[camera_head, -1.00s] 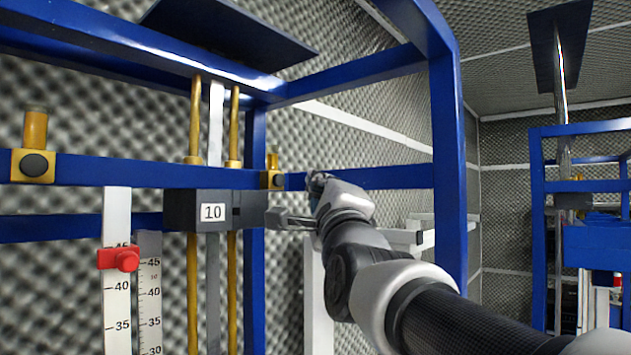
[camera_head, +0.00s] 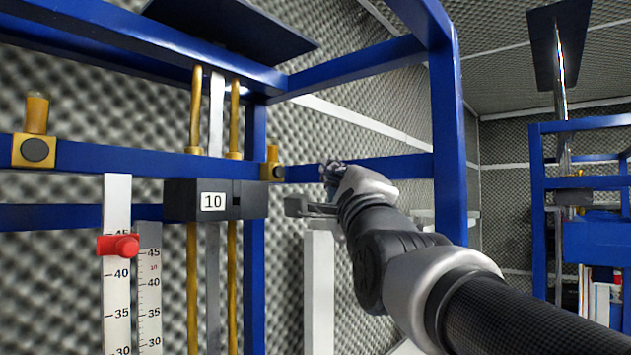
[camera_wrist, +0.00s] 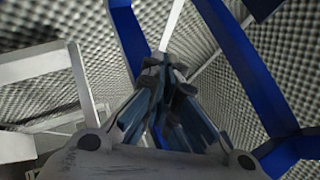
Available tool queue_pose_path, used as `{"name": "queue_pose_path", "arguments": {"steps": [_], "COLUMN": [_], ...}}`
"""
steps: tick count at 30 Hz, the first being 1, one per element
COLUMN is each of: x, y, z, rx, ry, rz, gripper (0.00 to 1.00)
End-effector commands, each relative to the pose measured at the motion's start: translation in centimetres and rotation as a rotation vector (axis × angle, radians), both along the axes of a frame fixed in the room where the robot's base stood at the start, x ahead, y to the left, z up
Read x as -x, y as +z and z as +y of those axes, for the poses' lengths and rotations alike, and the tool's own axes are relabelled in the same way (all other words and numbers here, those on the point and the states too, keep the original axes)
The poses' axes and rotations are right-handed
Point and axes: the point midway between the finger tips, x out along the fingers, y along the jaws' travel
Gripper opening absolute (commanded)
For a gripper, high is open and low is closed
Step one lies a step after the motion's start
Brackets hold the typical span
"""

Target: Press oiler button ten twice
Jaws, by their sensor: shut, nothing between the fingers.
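A dark box with a white "10" label (camera_head: 213,202) sits on the vertical brass rods. A brass oiler block with a dark round button (camera_head: 37,150) is on the blue crossbar at the left. A second, smaller brass block with a dark button (camera_head: 277,171) is on the crossbar right of the box. My gripper (camera_head: 330,172) is right of this smaller block, apart from it in the picture. In the wrist view my gripper (camera_wrist: 165,62) is shut and empty, its fingertips together. No button can be made out in the wrist view.
A red slider (camera_head: 118,245) sits on a white scale (camera_head: 117,290) at the lower left. A blue frame post (camera_head: 449,130) stands right of my gripper, with blue beams above. Foam walls (camera_head: 350,100) lie behind. Another blue frame (camera_head: 537,220) is at the right.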

Motion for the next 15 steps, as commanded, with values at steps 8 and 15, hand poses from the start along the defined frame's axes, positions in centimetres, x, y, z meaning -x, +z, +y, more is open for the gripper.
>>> {"name": "queue_pose_path", "arguments": {"steps": [8, 15], "x": [0.47, 0.04], "y": [-0.05, 0.15], "z": [-0.61, -0.04], "rx": [-0.001, 0.000], "ry": [-0.001, 0.001], "rz": [0.003, 0.003], "gripper": [0.00, 0.00]}}
